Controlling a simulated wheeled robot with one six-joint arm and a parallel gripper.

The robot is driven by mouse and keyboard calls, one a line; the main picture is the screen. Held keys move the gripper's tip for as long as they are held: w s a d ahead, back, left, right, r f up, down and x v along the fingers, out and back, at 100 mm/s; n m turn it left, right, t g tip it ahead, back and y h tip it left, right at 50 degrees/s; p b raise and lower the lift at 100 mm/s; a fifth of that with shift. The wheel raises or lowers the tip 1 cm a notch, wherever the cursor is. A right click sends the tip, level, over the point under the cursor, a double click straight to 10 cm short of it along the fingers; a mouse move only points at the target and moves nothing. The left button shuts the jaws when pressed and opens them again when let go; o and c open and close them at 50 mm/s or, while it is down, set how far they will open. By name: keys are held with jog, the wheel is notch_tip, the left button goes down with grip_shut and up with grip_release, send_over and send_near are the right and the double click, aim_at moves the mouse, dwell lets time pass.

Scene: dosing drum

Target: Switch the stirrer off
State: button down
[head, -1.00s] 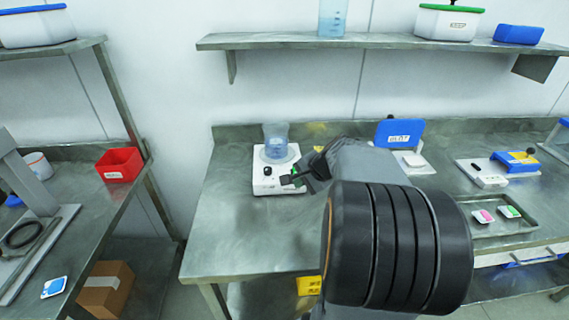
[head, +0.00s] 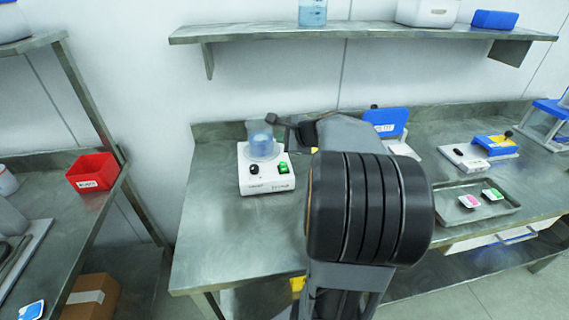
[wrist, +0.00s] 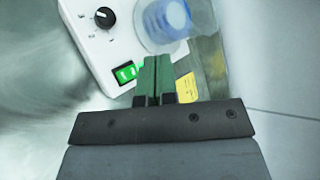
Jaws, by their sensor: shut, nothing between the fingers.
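The stirrer (head: 266,184) is a white box on the metal bench, with a clear beaker (head: 263,145) of bluish liquid on its top. Its front carries a black knob (head: 254,169) on the left and a green rocker switch (head: 284,167) on the right. In the wrist view the green switch (wrist: 126,73) looks lit, with the black knob (wrist: 104,17) above left of it. My gripper (wrist: 152,60) is shut and empty. Its fingertips are just right of the switch and below the beaker in the wrist view; whether they touch anything I cannot tell.
A blue-lidded device (head: 387,122) stands right of my arm. Further right are a tray (head: 476,202) with small packets and a white-and-blue device (head: 480,153). A red bin (head: 93,171) sits on the left bench. The bench front left of my arm is clear.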

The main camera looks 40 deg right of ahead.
jog(key=shift+f, duration=0.1)
jog(key=b, duration=0.6)
send_over(282, 166)
jog(key=s, duration=0.1)
jog(key=f, duration=0.7)
jog(key=shift+s+a, duration=0.15)
jog(key=shift+a, duration=0.05)
jog(key=shift+w+d+f+b, duration=0.1)
jog(key=shift+w+f+b, duration=0.1)
jog(key=shift+f, duration=0.15)
jog(key=shift+w+d+f+b, duration=0.1)
jog(key=shift+f+b, duration=0.1)
jog(key=shift+f, duration=0.15)
jog(key=shift+a, duration=0.1)
dwell(0.5)
jog(key=shift+w+f+b, duration=0.15)
jog(key=shift+f+b, duration=0.25)
jog(key=shift+w+f+b, duration=0.1)
jog(key=shift+f+b, duration=0.3)
dwell(0.7)
jog(key=shift+r, duration=0.1)
jog(key=shift+s+r+p, duration=0.2)
jog(key=shift+r+p, duration=0.4)
jog(key=shift+r, duration=0.2)
jog(key=shift+r, duration=0.1)
